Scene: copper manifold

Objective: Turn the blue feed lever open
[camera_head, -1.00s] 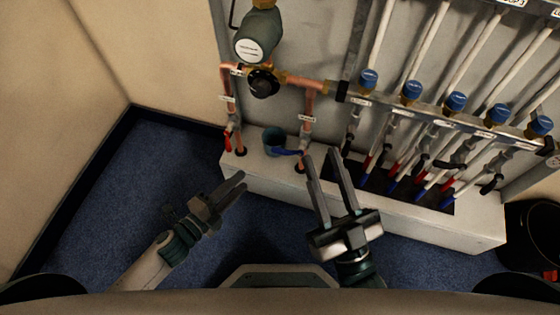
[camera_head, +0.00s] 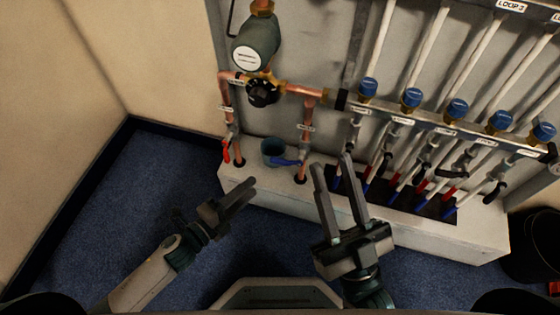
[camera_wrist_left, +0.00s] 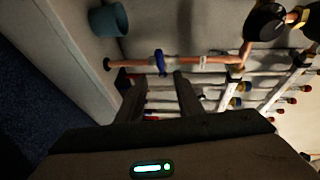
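The blue feed lever (camera_head: 287,162) sticks out to the left of the right-hand copper pipe (camera_head: 306,140), just above the white ledge. In the left wrist view the blue lever (camera_wrist_left: 160,62) lies crosswise on the copper pipe, just beyond the gap between my left fingertips, apart from them. My left gripper (camera_head: 253,186) is open and empty, in front of the ledge and left of the lever; its spread fingers also show in the left wrist view (camera_wrist_left: 159,77). My right gripper (camera_head: 331,162) is open and empty, to the right of the lever.
A red lever (camera_head: 226,151) hangs on the left copper pipe. A teal cup (camera_head: 273,149) stands on the ledge (camera_head: 262,178) between the pipes. A black pump (camera_head: 263,91) and several blue-capped valves (camera_head: 412,97) are above. A black bin (camera_head: 535,235) stands at right.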

